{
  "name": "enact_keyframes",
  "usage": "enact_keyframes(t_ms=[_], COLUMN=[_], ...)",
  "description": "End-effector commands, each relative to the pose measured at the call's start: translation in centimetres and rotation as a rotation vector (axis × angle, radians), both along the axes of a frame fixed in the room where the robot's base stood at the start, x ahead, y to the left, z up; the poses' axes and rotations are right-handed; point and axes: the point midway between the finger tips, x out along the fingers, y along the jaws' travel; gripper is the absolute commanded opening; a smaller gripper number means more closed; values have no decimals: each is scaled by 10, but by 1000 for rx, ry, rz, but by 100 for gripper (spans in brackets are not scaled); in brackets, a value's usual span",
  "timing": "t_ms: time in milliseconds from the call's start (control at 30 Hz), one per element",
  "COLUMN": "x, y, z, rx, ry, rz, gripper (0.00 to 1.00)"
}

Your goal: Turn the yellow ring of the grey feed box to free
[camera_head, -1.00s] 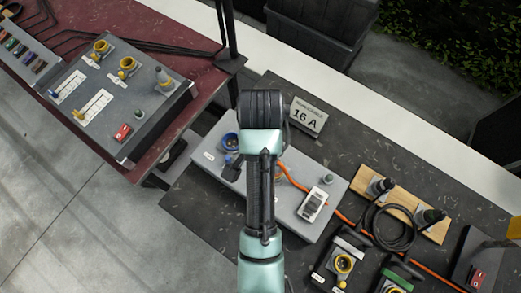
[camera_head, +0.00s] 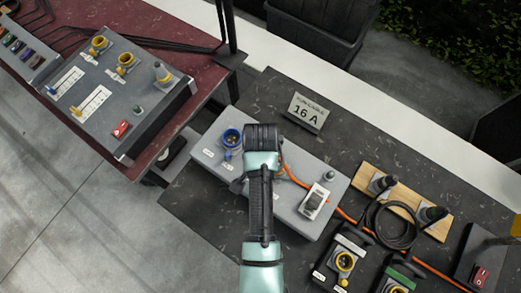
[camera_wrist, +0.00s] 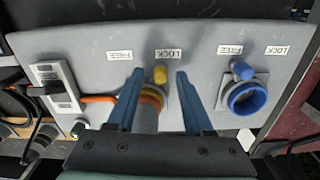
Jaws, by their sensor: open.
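The grey feed box (camera_head: 212,172) lies on the dark table under my arm. In the wrist view (camera_wrist: 205,80) its top fills the middle. The yellow ring (camera_wrist: 152,93) shows between my fingers, around a grey cylindrical plug (camera_wrist: 146,118). Its yellow knob (camera_wrist: 160,74) points to the LOCK label (camera_wrist: 167,54); the FREE label (camera_wrist: 121,55) is to the left. My gripper (camera_wrist: 160,73) is open, one blue finger on each side of the knob; contact cannot be told. In the head view my arm hides the ring.
A blue socket (camera_head: 231,138) sits on the same box. A white switch (camera_head: 314,202) and an orange cable (camera_head: 291,175) are on its other side. A 16 A sign (camera_head: 306,112) stands behind. A darker box (camera_head: 92,104) rests on a red table (camera_head: 192,63). Black plugs (camera_head: 382,184) lie right.

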Motion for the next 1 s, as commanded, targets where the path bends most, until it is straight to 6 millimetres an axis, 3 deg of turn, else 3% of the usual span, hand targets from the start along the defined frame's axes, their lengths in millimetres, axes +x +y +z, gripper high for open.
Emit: enact_keyframes(t_ms=[100, 400, 1000], x=[0, 0, -3], y=[0, 0, -3], z=[0, 0, 4], rx=[0, 0, -1], ry=[0, 0, -2], rz=[0, 0, 95], gripper=[51, 0, 0])
